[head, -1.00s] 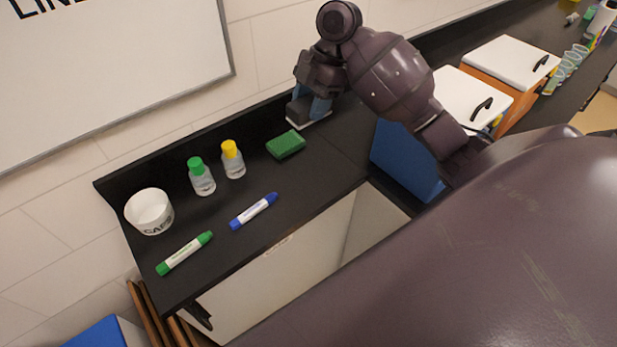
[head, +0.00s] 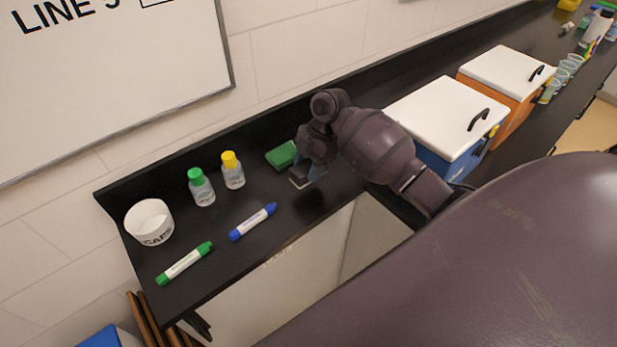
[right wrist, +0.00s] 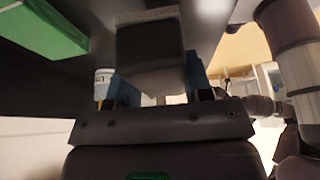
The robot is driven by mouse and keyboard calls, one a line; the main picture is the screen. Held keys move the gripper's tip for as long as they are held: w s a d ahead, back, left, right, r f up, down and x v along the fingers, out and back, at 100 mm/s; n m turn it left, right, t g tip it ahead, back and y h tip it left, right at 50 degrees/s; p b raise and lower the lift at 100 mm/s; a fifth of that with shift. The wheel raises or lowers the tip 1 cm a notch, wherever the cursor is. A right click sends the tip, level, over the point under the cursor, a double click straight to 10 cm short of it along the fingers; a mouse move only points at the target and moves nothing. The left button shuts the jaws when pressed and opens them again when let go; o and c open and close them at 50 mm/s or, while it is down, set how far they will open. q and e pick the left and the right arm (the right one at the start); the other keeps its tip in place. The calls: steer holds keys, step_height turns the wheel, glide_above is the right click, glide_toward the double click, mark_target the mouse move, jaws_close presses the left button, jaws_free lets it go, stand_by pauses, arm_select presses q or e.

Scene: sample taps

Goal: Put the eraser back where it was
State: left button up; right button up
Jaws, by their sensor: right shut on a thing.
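My right gripper (head: 310,174) is shut on the eraser (head: 298,181), a dark block with a pale felt side facing down. It is over the black counter, just right of and in front of the green sponge (head: 276,156). Whether the eraser touches the counter is hard to tell. In the right wrist view the eraser (right wrist: 150,55) sits between the blue fingers of the gripper (right wrist: 160,85), and the green sponge (right wrist: 40,28) shows at upper left. A whiteboard (head: 110,85) hangs on the wall at left. My left gripper is out of view.
On the counter (head: 222,263) stand a yellow-capped bottle (head: 233,174), a green-capped bottle (head: 202,190) and a white cup (head: 150,222). A blue marker (head: 253,221) and a green marker (head: 185,263) lie in front. White-lidded blue (head: 445,115) and orange boxes (head: 505,70) stand right.

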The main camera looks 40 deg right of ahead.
mark_target(309, 188)
steer(key=shift+f, duration=2.25)
steer(key=o, duration=0.9)
steer(key=shift+f, duration=0.1)
steer(key=shift+v, duration=3.85)
steer(key=shift+s, duration=0.1)
steer(key=shift+s, duration=0.1)
